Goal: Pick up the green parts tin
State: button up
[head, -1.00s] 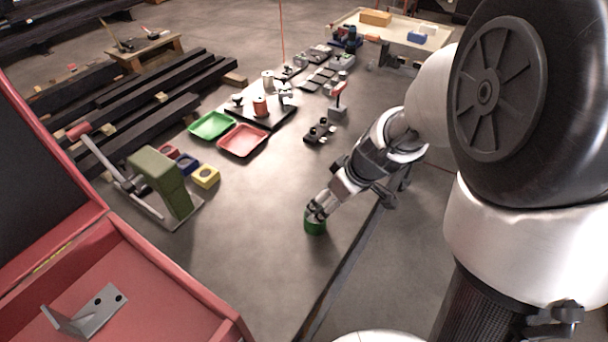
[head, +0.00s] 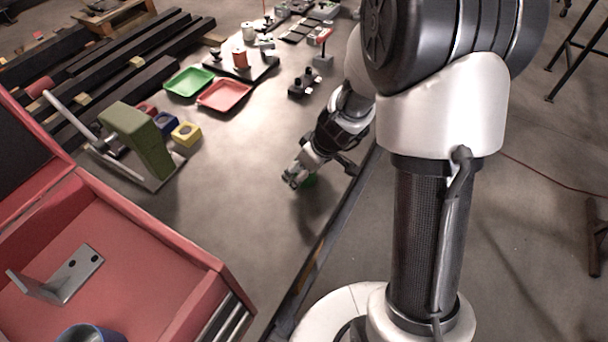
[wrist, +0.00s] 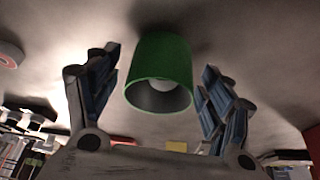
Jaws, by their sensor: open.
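The green parts tin (wrist: 160,62) stands between the two fingers of my gripper (wrist: 160,58) in the wrist view, its open rim facing the camera. The fingers are open, one on each side, with a gap to the tin on both sides. In the head view my gripper (head: 291,178) is low over the grey surface and covers most of the tin.
A red toolbox (head: 150,270) with a metal bracket (head: 62,278) and a blue cup (head: 90,334) is at lower left. A green lever device (head: 138,140), small blocks, a green tray (head: 188,82) and a red tray (head: 224,95) stand farther left.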

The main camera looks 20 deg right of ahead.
jog(key=shift+c, duration=0.6)
jog(key=c, duration=1.1)
